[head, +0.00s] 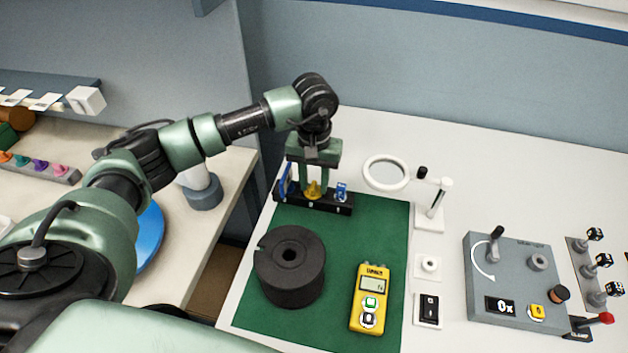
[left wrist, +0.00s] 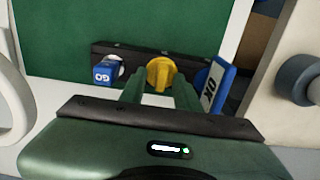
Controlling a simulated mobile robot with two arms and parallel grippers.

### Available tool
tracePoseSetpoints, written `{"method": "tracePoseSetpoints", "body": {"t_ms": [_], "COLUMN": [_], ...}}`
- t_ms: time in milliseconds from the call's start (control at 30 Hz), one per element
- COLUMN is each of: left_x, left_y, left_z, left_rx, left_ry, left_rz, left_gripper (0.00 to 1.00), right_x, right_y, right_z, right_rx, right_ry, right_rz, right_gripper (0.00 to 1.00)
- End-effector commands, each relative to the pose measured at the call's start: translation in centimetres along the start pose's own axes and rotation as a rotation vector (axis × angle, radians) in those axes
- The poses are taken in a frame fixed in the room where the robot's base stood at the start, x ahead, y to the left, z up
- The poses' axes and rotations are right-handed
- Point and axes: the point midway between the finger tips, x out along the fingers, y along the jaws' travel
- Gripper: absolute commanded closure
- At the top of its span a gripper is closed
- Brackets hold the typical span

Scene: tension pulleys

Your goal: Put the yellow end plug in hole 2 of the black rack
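The yellow end plug (head: 313,190) is at the middle of the black rack (head: 326,208), between a blue OK tag and a blue GO piece. My left gripper (head: 314,188) points down at the rack, with its two green fingers on either side of the plug. In the left wrist view the plug (left wrist: 161,74) fills the gap between the fingertips, and the gripper looks shut on it. The rack (left wrist: 122,50) lies right behind it. Whether the plug is seated in a hole is hidden, and I cannot read hole numbers. My right gripper is not in view.
The blue GO piece (head: 341,190) stands close right of the fingers, and the OK tag (head: 286,180) close left. A black pulley (head: 290,266) and yellow meter (head: 370,298) lie on the green mat (head: 345,246). A ring magnifier (head: 386,173) stands right of the rack.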

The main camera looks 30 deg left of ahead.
Motion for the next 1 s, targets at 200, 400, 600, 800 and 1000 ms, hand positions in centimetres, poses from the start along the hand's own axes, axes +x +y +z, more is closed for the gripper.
{"method": "tracePoseSetpoints", "body": {"t_ms": [200, 400, 600, 800, 1000], "left_x": [-0.3, -3.3, -6.5, -7.8, -7.9], "left_y": [-0.1, 0.0, 0.1, 0.1, 0.1], "left_z": [0.0, -0.1, -0.1, 0.1, 0.1], "left_rx": [-0.001, 0.0, -0.001, 0.0, 0.0], "left_ry": [-0.002, 0.004, 0.004, 0.001, 0.001], "left_rz": [-0.002, 0.0, 0.0, -0.001, -0.001], "left_gripper": [0.65, 0.65, 0.65, 0.65, 0.65], "right_x": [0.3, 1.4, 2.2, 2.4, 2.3], "right_y": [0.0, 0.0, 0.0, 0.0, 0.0], "right_z": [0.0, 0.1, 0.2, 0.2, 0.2], "right_rx": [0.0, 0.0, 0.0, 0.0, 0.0], "right_ry": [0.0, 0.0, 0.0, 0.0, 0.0], "right_rz": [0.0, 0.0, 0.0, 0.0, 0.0], "right_gripper": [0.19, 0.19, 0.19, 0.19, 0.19]}}
